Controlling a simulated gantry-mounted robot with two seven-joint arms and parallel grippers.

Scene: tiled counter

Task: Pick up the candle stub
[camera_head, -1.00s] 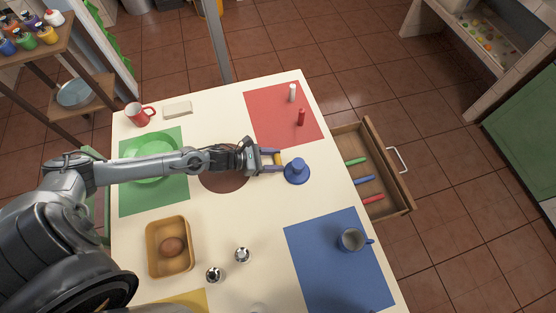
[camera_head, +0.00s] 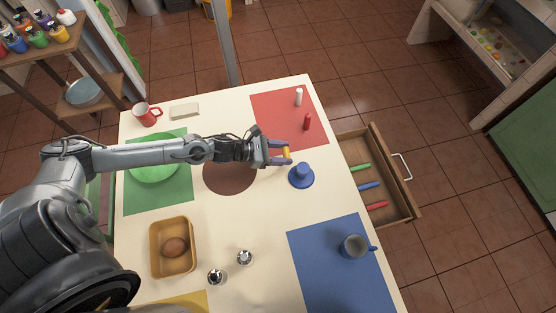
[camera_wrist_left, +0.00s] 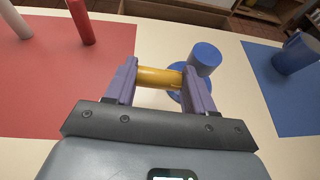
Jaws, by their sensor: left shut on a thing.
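A short yellow cylinder, which looks like the candle stub (camera_head: 287,155), is between the fingers of my left gripper (camera_head: 280,153). In the left wrist view the stub (camera_wrist_left: 159,78) lies crosswise with a finger at each end, and the gripper (camera_wrist_left: 160,85) is shut on it. A blue candle holder with a blue upright cylinder (camera_head: 302,172) stands on the table just below and right of the gripper. In the left wrist view the blue cylinder (camera_wrist_left: 205,58) is just beyond the right finger. My right gripper is not in view.
White (camera_head: 299,97) and red (camera_head: 307,122) candles stand on the red mat (camera_head: 272,117). A blue mug (camera_head: 353,245) is on the blue mat. The open drawer (camera_head: 389,195) holds several coloured sticks. Two metal shakers (camera_head: 245,257) stand near the front; the cream table between is clear.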

